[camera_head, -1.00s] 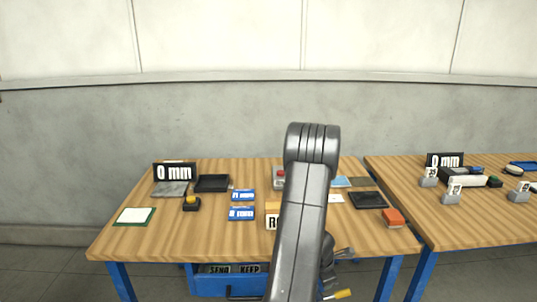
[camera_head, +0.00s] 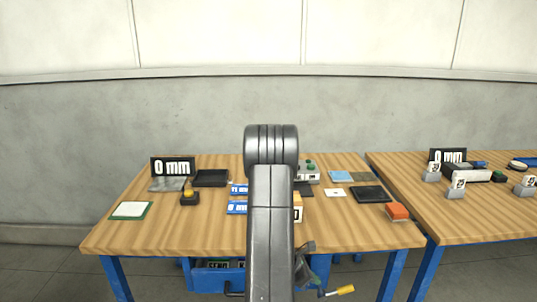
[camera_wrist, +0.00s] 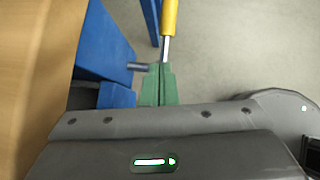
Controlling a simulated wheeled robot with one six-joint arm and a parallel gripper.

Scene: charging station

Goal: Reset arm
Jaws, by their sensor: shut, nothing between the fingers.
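My arm rises in the middle of the head view and bends back down in front of the table. My gripper (camera_wrist: 157,85) shows in the wrist view as two green fingers pressed together with nothing between them. In the head view it is low at the table's front edge, partly hidden by my arm. A yellow handle (camera_wrist: 169,16) on a metal shaft lies beyond the fingertips in the wrist view; it also shows in the head view (camera_head: 345,290). Blue table framing (camera_wrist: 100,45) is left of the fingers.
A blue drawer (camera_head: 210,278) is below. A second table (camera_head: 470,225) stands right.

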